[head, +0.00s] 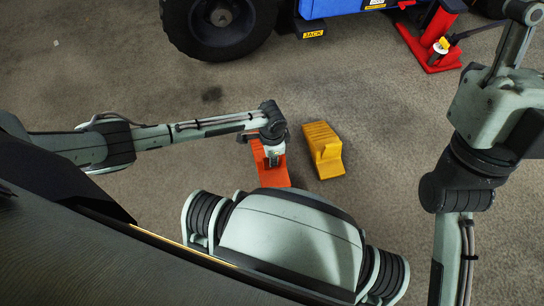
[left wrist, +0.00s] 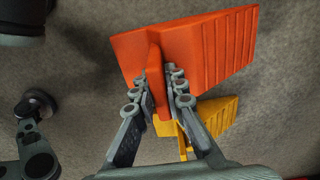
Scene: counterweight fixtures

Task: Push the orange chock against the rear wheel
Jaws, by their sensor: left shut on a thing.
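The orange chock (head: 272,172) lies on the floor below the middle of the head view, partly covered by my left gripper (head: 273,155). In the left wrist view, the left fingers (left wrist: 160,85) are shut on the upright fin of the orange chock (left wrist: 220,45), one finger on each side. The chock's ribbed slope shows to the right. A black wheel (head: 218,25) under the blue vehicle stands at the top left of the head view, well apart from the chock. My right arm shows at the right, but its gripper is not in view.
A yellow chock (head: 323,150) lies close to the right of the orange one. A red jack (head: 430,45) stands at the top right. A black block labelled JACK (head: 311,31) is beside the blue vehicle (head: 325,8). The floor between the chocks and the wheel is clear.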

